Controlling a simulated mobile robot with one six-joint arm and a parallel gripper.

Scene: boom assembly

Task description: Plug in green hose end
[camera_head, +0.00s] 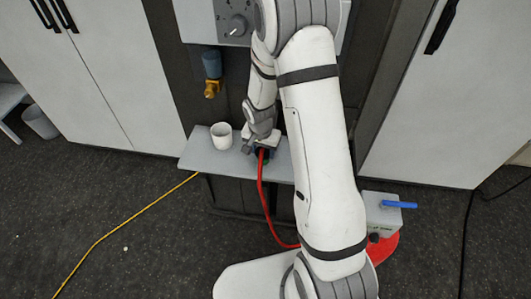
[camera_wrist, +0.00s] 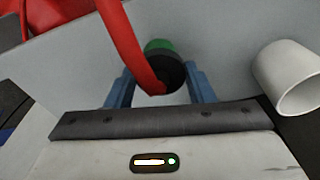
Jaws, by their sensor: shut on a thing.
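My gripper (camera_wrist: 160,72) is shut on the black and green hose end (camera_wrist: 162,47), with a blue finger on each side of it. The green part shows beyond the black collar. A red hose (camera_wrist: 124,40) runs from this end up and left in the wrist view. In the head view my gripper (camera_head: 263,150) is over the small grey shelf, and the red hose (camera_head: 265,198) hangs down over the shelf's front edge. The front of the hose end and any socket for it are hidden, so I cannot tell whether it touches one.
A white cup (camera_head: 221,136) stands on the grey shelf (camera_head: 200,160), left of my gripper. A blue and brass fitting (camera_head: 211,75) hangs on the wall above. A pale box with a blue handle (camera_head: 399,204) is at lower right. A yellow cable (camera_head: 125,222) crosses the floor.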

